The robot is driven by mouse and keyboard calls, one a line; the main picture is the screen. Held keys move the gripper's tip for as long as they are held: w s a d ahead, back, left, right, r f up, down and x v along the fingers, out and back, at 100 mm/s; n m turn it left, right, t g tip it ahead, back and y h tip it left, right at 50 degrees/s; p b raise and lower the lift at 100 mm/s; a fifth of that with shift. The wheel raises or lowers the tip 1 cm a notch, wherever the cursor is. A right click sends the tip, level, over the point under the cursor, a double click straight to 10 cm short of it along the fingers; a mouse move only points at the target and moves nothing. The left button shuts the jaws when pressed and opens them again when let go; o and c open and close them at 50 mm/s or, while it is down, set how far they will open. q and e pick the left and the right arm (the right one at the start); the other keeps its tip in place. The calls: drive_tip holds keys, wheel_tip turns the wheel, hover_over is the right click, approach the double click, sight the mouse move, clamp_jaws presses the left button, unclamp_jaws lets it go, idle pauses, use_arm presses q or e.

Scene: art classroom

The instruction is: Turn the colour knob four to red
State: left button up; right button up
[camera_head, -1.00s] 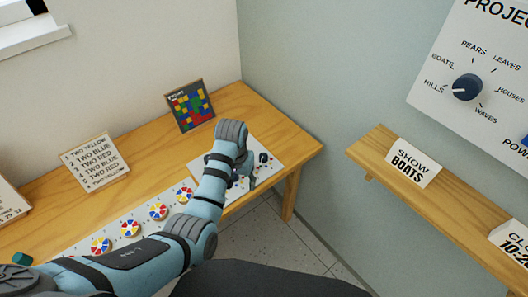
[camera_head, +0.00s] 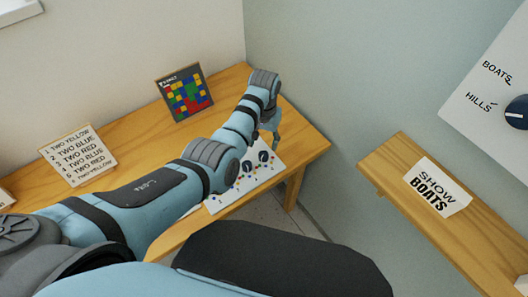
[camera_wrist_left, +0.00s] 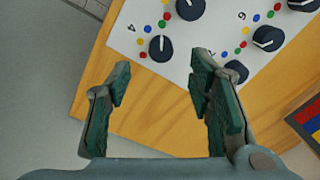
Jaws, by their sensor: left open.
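My left gripper (camera_head: 272,138) is over the right end of a white knob panel (camera_head: 222,202) on the wooden table. In the left wrist view its fingers (camera_wrist_left: 165,100) are apart with nothing between them. A dark round knob (camera_wrist_left: 161,50) beside a printed 4 (camera_wrist_left: 131,28) lies beyond the fingertips, apart from them. Its white line points up in the picture. Coloured dots, among them a red one (camera_wrist_left: 143,55), surround it. Other dark knobs stand close by, such as one (camera_wrist_left: 268,38) at the right and one (camera_wrist_left: 236,72) beside the right finger. My right gripper is not in view.
A sign with several colour lines (camera_head: 78,157) and a framed colour grid (camera_head: 186,95) stand on the table (camera_head: 130,130). A shelf (camera_head: 395,165) with a SHOW BOATS card (camera_head: 437,187) juts from the right wall, under a wall dial (camera_head: 518,112).

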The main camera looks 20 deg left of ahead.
sight(264, 153)
use_arm(q)
drive_tip(key=f, duration=0.1)
drive_tip(key=f+b, duration=0.1)
drive_tip(key=f, duration=0.1)
drive_tip(key=f+b, duration=0.1)
drive_tip(key=f, duration=0.1)
drive_tip(key=shift+s, duration=0.35)
drive_tip(key=w+f, duration=0.1)
drive_tip(key=f+b, duration=0.1)
drive_tip(key=f, duration=0.1)
drive_tip(key=shift+w, duration=0.35)
drive_tip(key=shift+s+r, duration=0.35)
drive_tip(key=shift+c, duration=1)
drive_tip(key=shift+s, duration=0.1)
drive_tip(key=c, duration=0.4)
drive_tip(key=shift+c, duration=1.2)
clamp_jaws()
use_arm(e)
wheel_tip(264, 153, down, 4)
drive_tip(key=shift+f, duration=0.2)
